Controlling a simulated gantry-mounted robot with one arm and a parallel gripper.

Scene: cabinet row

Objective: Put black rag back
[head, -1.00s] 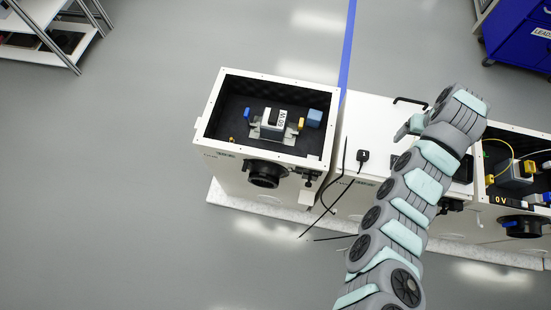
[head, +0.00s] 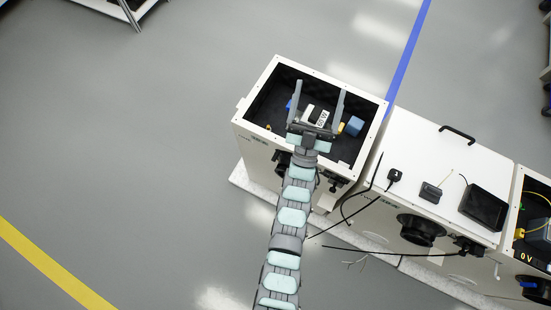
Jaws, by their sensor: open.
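I cannot make out a black rag for certain in the head view. My gripper (head: 319,92) is open, with its two fingers spread wide over the open left cabinet (head: 247,133). A white and grey device labelled 60 W (head: 316,115) shows between the fingers, inside this cabinet. The cabinet's inside is dark, so black cloth there would be hard to tell apart. The gripper's height above the device is unclear, and no object is visibly held. My gripper and arm hide part of the cabinet's front and interior.
The closed middle cabinet (head: 425,145) carries a black handle (head: 457,133), a black flat panel (head: 484,207), a small dark box (head: 431,192) and a black plug (head: 393,176). Cables hang at its left front. An open right cabinet (head: 520,207) is cut by the frame.

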